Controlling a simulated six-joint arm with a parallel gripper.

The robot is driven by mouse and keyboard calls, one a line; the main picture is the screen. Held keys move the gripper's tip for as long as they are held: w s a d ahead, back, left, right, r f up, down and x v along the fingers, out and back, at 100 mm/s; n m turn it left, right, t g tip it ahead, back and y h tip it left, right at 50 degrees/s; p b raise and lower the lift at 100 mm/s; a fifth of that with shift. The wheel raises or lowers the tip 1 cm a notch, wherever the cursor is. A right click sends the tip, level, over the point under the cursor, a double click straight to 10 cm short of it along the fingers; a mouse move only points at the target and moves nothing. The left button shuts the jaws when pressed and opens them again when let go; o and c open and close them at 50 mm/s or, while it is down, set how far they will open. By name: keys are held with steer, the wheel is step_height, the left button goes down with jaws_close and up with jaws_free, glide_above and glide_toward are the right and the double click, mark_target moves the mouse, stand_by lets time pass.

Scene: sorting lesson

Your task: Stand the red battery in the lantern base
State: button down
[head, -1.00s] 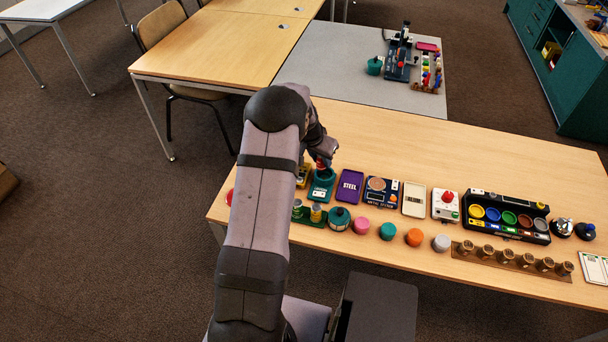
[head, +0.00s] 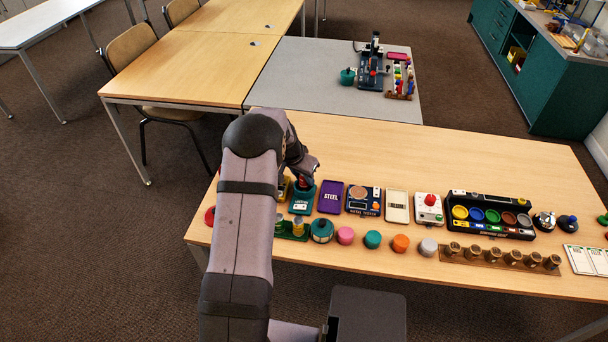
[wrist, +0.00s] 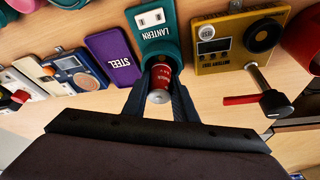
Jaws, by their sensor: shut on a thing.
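The red battery (wrist: 160,75) is upright between the fingers of my gripper (wrist: 160,88), which is shut on it. The teal lantern base (wrist: 156,32), marked LANTERN, lies under the battery, with its round socket around or just beneath the battery's lower end. How deep the battery sits is hard to tell. In the head view the lantern base (head: 301,206) is near the left end of the table, with the red battery (head: 303,184) at its socket and my gripper (head: 304,175) above it.
A yellow battery tester (wrist: 225,60) stands close on one side of the base and a purple STEEL plate (head: 330,197) on the other. A teal lantern top (head: 321,231) and several coloured knobs line the front. The table's back strip (head: 420,155) is clear.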

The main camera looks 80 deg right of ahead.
steer(key=shift+f, duration=0.5)
steer(key=shift+a+f+b, duration=0.4)
steer(key=shift+f+b, duration=0.05)
steer(key=shift+f, duration=0.05)
steer(key=shift+a+f+b, duration=0.15)
steer(key=shift+b, duration=0.35)
stand_by(0.7)
steer(key=shift+d+r+p, duration=0.25)
steer(key=shift+r+p, duration=0.2)
steer(key=shift+r, duration=0.3)
stand_by(1.0)
steer(key=shift+d+r, duration=0.1)
steer(key=shift+d, duration=0.1)
stand_by(0.6)
steer(key=shift+a+f+b, duration=0.3)
steer(key=shift+f+b, duration=0.3)
steer(key=shift+b, duration=0.25)
steer(key=shift+d+r+p, duration=0.2)
steer(key=shift+r+p, duration=0.25)
steer(key=shift+r, duration=0.05)
steer(key=shift+d+r, duration=0.25)
steer(key=shift+r, duration=0.1)
stand_by(1.1)
